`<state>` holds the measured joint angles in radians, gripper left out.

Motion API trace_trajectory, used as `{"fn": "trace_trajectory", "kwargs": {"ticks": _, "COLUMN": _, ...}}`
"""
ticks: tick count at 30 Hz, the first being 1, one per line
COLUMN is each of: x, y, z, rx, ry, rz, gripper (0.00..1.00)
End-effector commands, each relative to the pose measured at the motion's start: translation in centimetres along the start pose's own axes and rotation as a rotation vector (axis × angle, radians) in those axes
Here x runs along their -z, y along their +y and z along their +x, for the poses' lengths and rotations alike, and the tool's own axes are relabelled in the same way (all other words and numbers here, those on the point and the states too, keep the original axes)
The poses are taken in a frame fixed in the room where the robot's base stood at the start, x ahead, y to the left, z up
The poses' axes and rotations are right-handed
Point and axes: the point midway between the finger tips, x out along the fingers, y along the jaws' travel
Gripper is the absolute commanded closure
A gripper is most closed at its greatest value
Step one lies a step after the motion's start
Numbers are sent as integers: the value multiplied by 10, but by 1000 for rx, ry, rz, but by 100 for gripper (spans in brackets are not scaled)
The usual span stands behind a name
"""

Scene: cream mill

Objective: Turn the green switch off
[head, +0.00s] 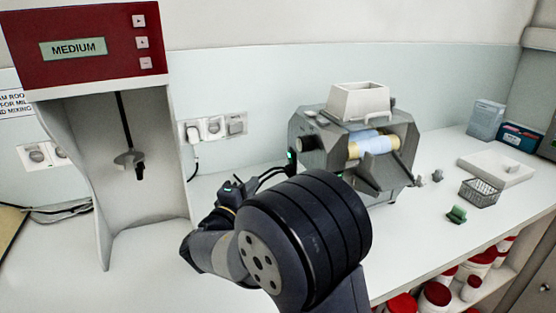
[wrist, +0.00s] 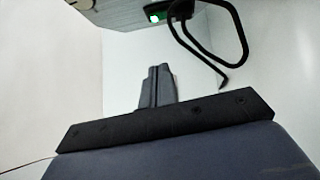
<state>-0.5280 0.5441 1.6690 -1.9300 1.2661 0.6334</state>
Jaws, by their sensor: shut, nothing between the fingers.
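The green switch (head: 290,155) is a small lit green spot on the left face of the grey mill (head: 311,152). In the wrist view the lit green switch (wrist: 155,17) shows at the top, on the grey face of the mill (wrist: 120,10). My gripper (wrist: 160,68) is shut and empty, with its fingertips pointing toward the mill, apart from the switch in the picture. In the head view my dark arm hides much of the bench below the mill, and my gripper there is small and partly hidden.
Black cables (wrist: 215,50) loop close to the right of the switch. Wall sockets (head: 213,128) are behind. A mixer with a red "MEDIUM" panel (head: 82,45) stands at left. A wire basket (head: 480,193) and a green object (head: 456,214) lie at right. The bench front-left is clear.

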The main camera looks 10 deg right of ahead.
Motion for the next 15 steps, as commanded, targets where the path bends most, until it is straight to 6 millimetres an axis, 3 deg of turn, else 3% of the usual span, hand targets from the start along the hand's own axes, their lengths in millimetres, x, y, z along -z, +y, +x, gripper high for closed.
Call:
{"fn": "trace_trajectory", "kwargs": {"ticks": 8, "x": -1, "y": 0, "z": 4, "rx": 2, "ry": -1, "rz": -1, "gripper": 100}}
{"fn": "trace_trajectory", "kwargs": {"ticks": 15, "x": -2, "y": 1, "z": 39, "rx": 3, "ry": -5, "rz": -2, "gripper": 100}}
